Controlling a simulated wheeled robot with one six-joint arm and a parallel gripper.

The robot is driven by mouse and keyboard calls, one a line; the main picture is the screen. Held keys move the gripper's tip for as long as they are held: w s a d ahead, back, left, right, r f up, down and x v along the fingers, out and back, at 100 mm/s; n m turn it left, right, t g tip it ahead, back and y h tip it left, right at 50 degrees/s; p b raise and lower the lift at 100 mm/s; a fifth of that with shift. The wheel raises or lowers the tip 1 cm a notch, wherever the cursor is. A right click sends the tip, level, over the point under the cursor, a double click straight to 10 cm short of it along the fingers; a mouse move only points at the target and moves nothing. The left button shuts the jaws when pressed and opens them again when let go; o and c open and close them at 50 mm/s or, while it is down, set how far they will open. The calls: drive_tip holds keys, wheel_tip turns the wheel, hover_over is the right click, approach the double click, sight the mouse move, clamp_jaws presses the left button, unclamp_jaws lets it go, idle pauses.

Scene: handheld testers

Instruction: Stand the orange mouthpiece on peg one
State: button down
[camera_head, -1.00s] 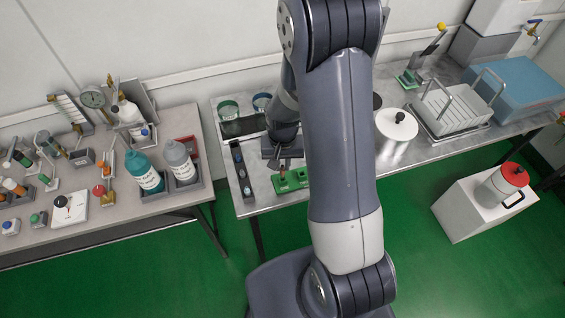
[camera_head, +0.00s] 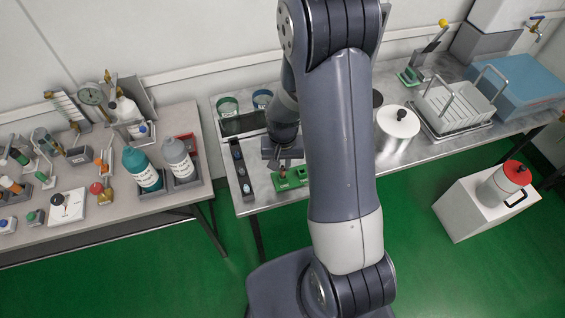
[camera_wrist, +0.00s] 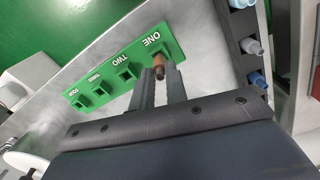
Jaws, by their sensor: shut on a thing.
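The green peg rack (camera_wrist: 125,72) lies on the steel bench and also shows in the head view (camera_head: 291,178). Its stations are labelled ONE to FOUR, with ONE at the right end in the wrist view. My gripper (camera_wrist: 162,77) is shut on the orange mouthpiece (camera_wrist: 159,67), which looks brownish orange and small between the fingertips. The mouthpiece is at station ONE, over or on its peg; I cannot tell whether it touches, since the fingers and mouthpiece hide the peg. Stations TWO, THREE and FOUR show dark-sided green posts without mouthpieces.
A dark tray (camera_wrist: 238,42) with several pale blue pieces stands close beside the rack's ONE end. A white-lidded metal pot (camera_head: 397,135) is to the right in the head view. The bench's front edge runs close along the rack.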

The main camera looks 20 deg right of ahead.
drive_tip(key=shift+f+b, duration=0.55)
drive_tip(key=shift+f, duration=0.15)
drive_tip(key=c, duration=1.3)
unclamp_jaws()
drive_tip(key=shift+r, duration=0.1)
wheel_tip(320, 180, up, 11)
drive_tip(key=shift+f, duration=0.15)
drive_tip(key=shift+f, duration=0.1)
